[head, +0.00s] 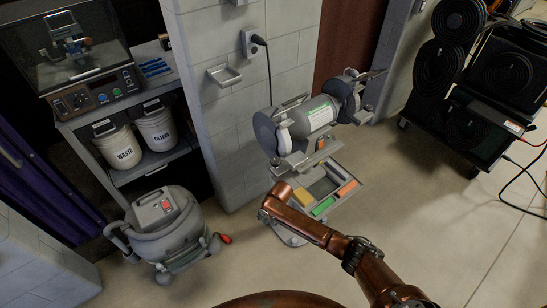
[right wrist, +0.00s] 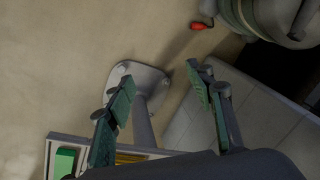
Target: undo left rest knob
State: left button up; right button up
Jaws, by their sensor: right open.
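A grey bench grinder (head: 310,120) stands on a pedestal in the middle of the head view, with a wheel at each end. A grey tool rest (head: 290,165) sits low by its left wheel (head: 268,132); I cannot clearly make out the left rest knob. My right arm reaches in from the bottom right, its copper wrist in front of the pedestal, below the left wheel. My right gripper (right wrist: 160,78) is open and empty in the right wrist view, its green-padded fingers apart above the floor and pedestal base (right wrist: 125,75). My left gripper is not in view.
A pedestal tray (head: 348,199) holds coloured blocks below the grinder; its edge shows in the right wrist view (right wrist: 52,150). A shop vacuum (head: 168,225) stands at left, before shelves with two buckets. A block wall is behind the grinder. A cart (head: 480,130) stands right. Floor between is clear.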

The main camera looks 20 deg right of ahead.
jog(key=w+a+r+m+h, duration=0.1)
jog(key=w+r, duration=0.1)
jog(key=r, duration=0.7)
jog(key=w+a+r+m+h, duration=0.1)
jog(key=w+a+r, duration=0.15)
jog(key=r, duration=0.65)
jog(key=m+h, duration=0.4)
jog(key=m, duration=0.2)
send_near(275, 160)
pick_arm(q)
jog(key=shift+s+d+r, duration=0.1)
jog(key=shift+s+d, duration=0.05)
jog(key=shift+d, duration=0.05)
pick_arm(e)
jog(key=x, duration=0.8)
jog(key=shift+d+f, duration=0.1)
jog(key=shift+c, duration=0.3)
